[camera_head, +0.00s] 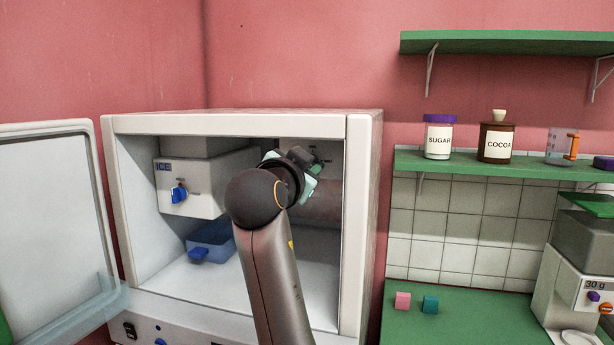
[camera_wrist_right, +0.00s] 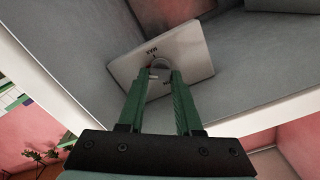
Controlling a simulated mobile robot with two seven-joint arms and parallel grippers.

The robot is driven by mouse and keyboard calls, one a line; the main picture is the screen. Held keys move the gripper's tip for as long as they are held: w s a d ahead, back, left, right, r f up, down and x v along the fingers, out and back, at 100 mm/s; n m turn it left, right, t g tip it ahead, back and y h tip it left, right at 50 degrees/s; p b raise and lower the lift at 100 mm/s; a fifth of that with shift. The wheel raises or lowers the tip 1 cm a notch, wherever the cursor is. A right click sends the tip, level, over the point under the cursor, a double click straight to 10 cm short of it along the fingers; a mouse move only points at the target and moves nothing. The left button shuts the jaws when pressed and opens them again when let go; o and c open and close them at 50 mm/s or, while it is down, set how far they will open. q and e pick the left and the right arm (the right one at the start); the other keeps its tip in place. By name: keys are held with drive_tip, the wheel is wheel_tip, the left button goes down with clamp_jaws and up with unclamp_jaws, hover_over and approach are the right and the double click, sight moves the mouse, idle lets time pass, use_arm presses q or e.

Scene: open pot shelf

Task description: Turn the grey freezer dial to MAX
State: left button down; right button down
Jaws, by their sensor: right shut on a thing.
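The open white freezer (camera_head: 362,230) stands in the middle of the head view, and my right arm reaches into it. My right gripper (camera_wrist_right: 160,74) has green fingers, shut on the sides of a small grey dial (camera_wrist_right: 160,63). The dial's pointer setting cannot be told. In the head view the dial is hidden behind my wrist, and only a bit of the green fingers shows. My left gripper is not in view.
The freezer door (camera_head: 45,210) hangs open at the left. Inside are an ICE box (camera_head: 205,192) with a blue knob and a blue bin (camera_head: 215,238). Right of the freezer, a green counter (camera_head: 470,325) holds two small blocks; jars stand on a green shelf (camera_head: 510,165).

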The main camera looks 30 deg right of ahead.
drive_tip(key=m+b, duration=0.3)
drive_tip(key=m, duration=0.8)
drive_tip(key=shift+f, duration=0.2)
drive_tip(key=shift+s+m, duration=0.1)
drive_tip(key=shift+m, duration=0.4)
drive_tip(key=c, duration=0.6)
unclamp_jaws()
